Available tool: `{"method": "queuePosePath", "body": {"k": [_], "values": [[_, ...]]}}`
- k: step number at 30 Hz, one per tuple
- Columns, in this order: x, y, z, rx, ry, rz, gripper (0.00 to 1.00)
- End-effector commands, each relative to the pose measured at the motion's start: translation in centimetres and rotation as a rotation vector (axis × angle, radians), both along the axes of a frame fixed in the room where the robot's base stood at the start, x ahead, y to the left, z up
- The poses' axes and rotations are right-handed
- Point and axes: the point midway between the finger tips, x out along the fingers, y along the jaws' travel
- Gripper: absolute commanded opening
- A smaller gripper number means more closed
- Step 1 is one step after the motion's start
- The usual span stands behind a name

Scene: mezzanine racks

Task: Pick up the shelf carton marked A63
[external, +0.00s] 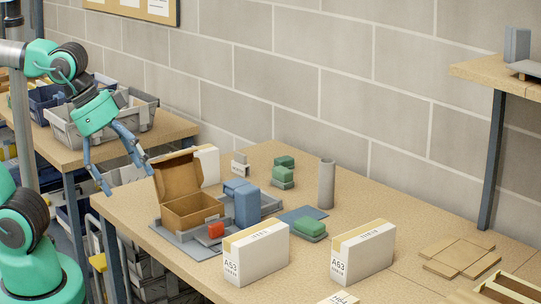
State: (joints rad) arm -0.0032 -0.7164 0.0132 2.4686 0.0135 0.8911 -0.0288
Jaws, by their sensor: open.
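Two white cartons with yellow-edged tops stand upright on the wooden table. The left carton (262,256) and the right carton (365,254) both appear to read A63 on their narrow front faces. A gap of bare table separates them. My gripper (129,181) is open and empty, with blue fingers pointing down, at the upper left near the table's left end. It is well apart from both cartons.
An open brown box (188,210) stands near the gripper, with a blue block (247,207) beside it. A grey cylinder (326,184), green blocks (310,227) and another white carton (208,165) stand around. Flat wooden pieces (458,257) lie at right. A cut-off carton (340,298) shows at the bottom.

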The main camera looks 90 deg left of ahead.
Motion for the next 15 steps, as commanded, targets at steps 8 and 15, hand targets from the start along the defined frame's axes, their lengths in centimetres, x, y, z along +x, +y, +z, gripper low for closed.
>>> {"method": "queuePosePath", "body": {"k": [8,15], "values": [[6.1,1.4,3.0,-0.004,0.025,0.091,0.91],[13.0,3.0,4.8,-0.006,0.044,0.19,0.91]]}}
